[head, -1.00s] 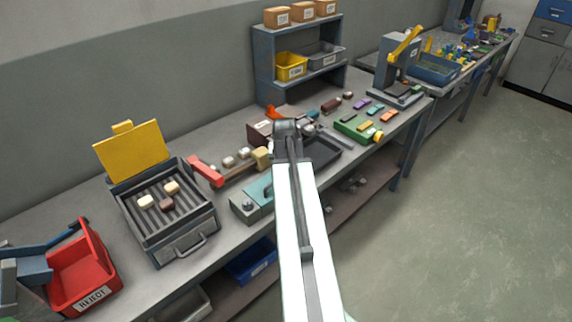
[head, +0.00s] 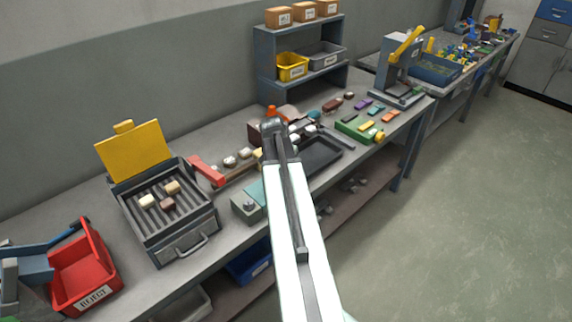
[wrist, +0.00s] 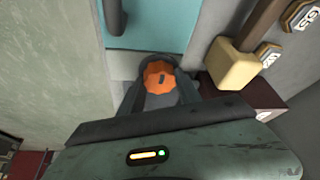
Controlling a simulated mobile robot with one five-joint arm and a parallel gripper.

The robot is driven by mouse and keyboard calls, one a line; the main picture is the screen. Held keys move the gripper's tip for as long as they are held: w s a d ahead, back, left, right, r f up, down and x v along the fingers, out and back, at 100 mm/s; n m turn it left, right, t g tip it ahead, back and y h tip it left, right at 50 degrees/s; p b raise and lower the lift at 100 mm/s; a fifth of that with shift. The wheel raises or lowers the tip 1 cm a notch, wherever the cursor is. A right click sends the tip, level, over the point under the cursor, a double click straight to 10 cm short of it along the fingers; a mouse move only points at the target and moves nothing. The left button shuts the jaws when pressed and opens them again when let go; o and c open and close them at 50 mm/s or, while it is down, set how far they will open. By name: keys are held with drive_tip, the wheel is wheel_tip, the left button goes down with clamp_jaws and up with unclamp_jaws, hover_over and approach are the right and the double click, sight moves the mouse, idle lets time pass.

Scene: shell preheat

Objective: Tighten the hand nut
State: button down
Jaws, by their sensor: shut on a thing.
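The orange, faceted hand nut (wrist: 159,76) sits between the two dark fingers of my gripper (wrist: 160,88) in the wrist view. The fingers are shut on it from both sides. A teal fixture (wrist: 148,24) lies just beyond the nut, with a pale grey part beside it. In the head view the teal fixture (head: 257,194) shows at the bench's front edge, partly behind my arm. My arm hides the nut and fingers there. Whether the nut is seated tight cannot be told.
A tan block on a brown bar (wrist: 234,64) stands close right of my gripper. In the head view, a grill box (head: 178,222) with a raised yellow lid and a red reject bin (head: 84,266) stand left. A dark tray (head: 316,154) lies right of my arm.

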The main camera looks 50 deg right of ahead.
drive_tip(key=c, duration=0.8)
unclamp_jaws()
drive_tip(key=shift+c, duration=0.2)
drive_tip(key=shift+r, duration=0.1)
drive_tip(key=w+p+v, duration=0.1)
drive_tip(key=p+v, duration=0.6)
drive_tip(key=shift+s+r, duration=0.3)
drive_tip(key=shift+s, duration=0.25)
